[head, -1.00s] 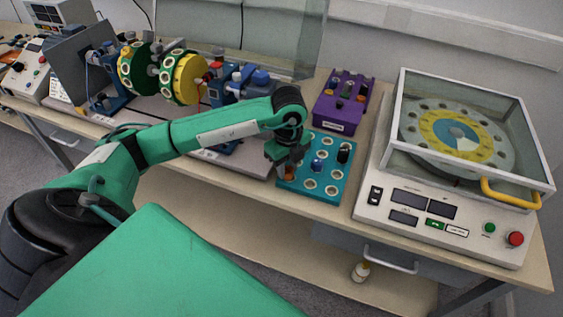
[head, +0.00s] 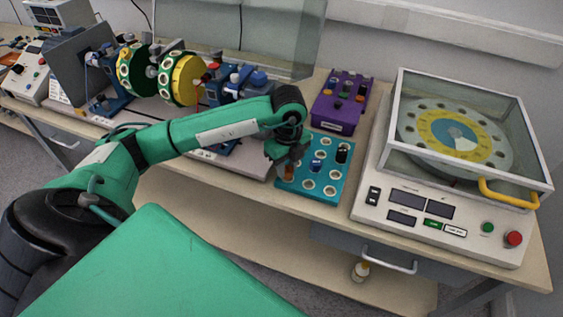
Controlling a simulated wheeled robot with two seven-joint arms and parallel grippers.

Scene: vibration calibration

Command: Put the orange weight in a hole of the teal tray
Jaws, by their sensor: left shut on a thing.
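The teal tray (head: 318,184) lies on the bench, with several white-ringed holes. A blue weight (head: 316,165) and a black weight (head: 342,152) stand in it. My left gripper (head: 287,166) is over the tray's left edge, pointing down, shut on the orange weight (head: 290,172). Only a small part of the orange weight shows below the fingers. I cannot tell whether its lower end is in a hole or just above one. My right gripper is not in view.
A purple rack (head: 340,105) with several coloured weights stands behind the tray. A balancing machine with a clear lid (head: 460,140) and yellow handle stands at the right. A rotor rig with a yellow disc (head: 183,78) stands at the left.

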